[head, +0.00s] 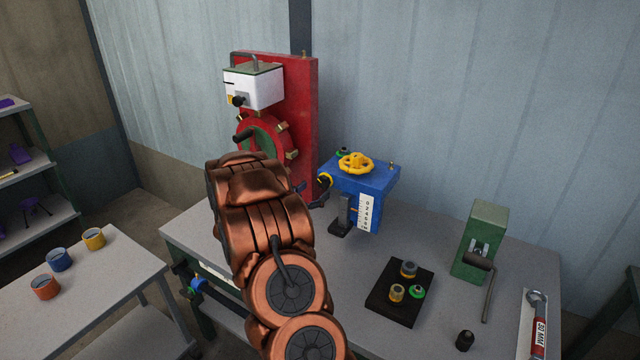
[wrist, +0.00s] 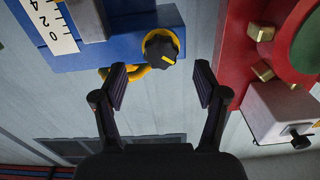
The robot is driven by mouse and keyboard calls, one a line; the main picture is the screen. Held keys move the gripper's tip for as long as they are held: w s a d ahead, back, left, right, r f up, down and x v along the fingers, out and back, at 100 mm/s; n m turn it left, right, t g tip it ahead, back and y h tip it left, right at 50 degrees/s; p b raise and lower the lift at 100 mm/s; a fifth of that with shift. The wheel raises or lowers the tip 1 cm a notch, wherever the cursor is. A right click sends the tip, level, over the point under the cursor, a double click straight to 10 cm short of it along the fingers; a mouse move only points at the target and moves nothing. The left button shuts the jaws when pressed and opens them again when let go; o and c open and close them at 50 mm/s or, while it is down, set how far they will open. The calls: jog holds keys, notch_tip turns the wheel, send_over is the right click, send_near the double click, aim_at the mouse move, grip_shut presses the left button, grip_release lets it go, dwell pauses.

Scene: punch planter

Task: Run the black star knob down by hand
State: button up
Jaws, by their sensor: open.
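The black star knob (wrist: 161,47) with a yellow bar on its face shows in the wrist view, on the edge of the blue housing (wrist: 110,45). A curved yellow part (wrist: 138,72) shows just below it. My gripper (wrist: 160,86) is open and empty. In the picture its two fingers stand below the knob, one to each side, and the knob lies above the gap. I see no contact; how far apart they are in depth I cannot tell.
A red panel (head: 302,125) with a wheel and a white box (head: 253,88) stands left of the blue housing. A yellow handwheel (head: 355,163) tops the housing. A black tray (head: 385,312) with small knobs and a green crank unit (head: 482,235) stand right.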

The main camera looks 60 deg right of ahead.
aim_at(322, 184)
jog(key=shift+w+d+p, duration=0.1)
jog(key=shift+d+p, duration=0.45)
jog(key=shift+d, duration=1.5)
jog(key=shift+c, duration=0.2)
jog(key=c, duration=1.1)
jog(key=shift+f+m+b, duration=0.15)
jog(key=shift+m+b, duration=0.15)
jog(key=shift+b, duration=0.45)
jog(key=m+b, duration=0.1)
jog(key=b, duration=0.2)
jog(key=shift+f+m+b, duration=0.15)
jog(key=shift+m+b, duration=0.15)
jog(key=m+b, duration=0.4)
jog(key=b, duration=0.4)
jog(key=shift+f+m, duration=0.1)
jog(key=shift+m, duration=0.2)
jog(key=m+b, duration=0.3)
jog(key=b, duration=0.2)
jog(key=m+b, duration=0.2)
jog(key=b, duration=0.1)
jog(key=shift+r+m, duration=0.3)
jog(key=shift+m, duration=0.1)
